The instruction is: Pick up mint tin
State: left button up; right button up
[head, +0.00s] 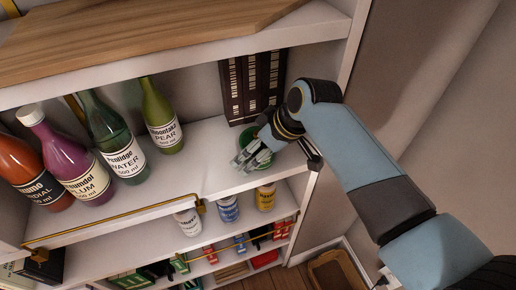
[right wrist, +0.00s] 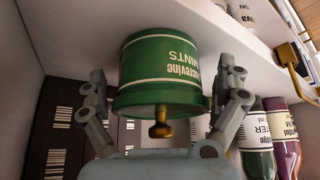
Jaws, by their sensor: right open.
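The mint tin (right wrist: 160,75) is a green round tin with pale bands, the word MINTS and a brass knob. It appears upside down in the right wrist view, against the white shelf. In the head view the tin (head: 246,137) stands on the shelf, partly hidden by my right gripper. My right gripper (head: 252,158) is open, and in the right wrist view its fingers (right wrist: 165,95) lie on either side of the tin. I cannot tell if either finger touches it. My left gripper is not in view.
Dark box files (head: 250,85) stand behind the tin. Several bottles, including a green pear bottle (head: 161,120), stand to the left on the same shelf (head: 215,145). A wooden-topped shelf (head: 150,40) is above. Small jars (head: 228,209) stand on the shelf below.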

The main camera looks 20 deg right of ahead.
jog(key=c, duration=1.1)
jog(key=shift+r, duration=0.15)
